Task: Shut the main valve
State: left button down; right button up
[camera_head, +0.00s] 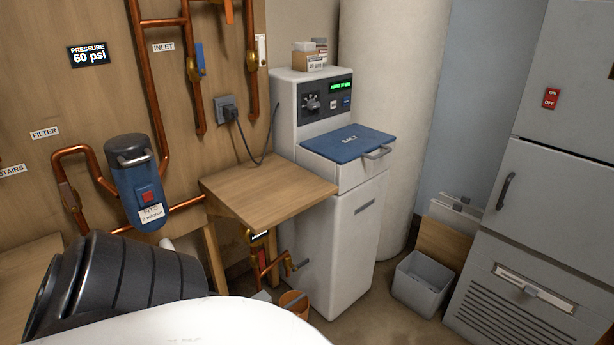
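Several valves sit on copper pipes along the wooden wall, and I cannot tell from labels which is the main valve. One has a blue lever (200,58) pointing along its upright pipe, just right of the INLET label (163,47). Another has a white-tagged lever (261,50), also upright. An orange lever (228,11) is cut off at the top edge. A reddish-brown lever (69,196) is on the left pipe loop. A low valve (258,236) with a tag is partly hidden under the wooden shelf. Neither gripper shows; only dark and white parts of mine fill the lower left.
A pressure display (88,54) reads 60 psi. A blue filter housing (137,182) hangs on the wall. The wooden shelf (268,191) juts out before the white softener (341,240). A grey bin (420,284) and grey cabinet (545,200) stand right. Some floor is clear between them.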

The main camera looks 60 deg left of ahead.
aim_at(261, 264)
jog(key=u, duration=0.85)
jog(key=i, duration=1.15)
jog(key=u, duration=1.05)
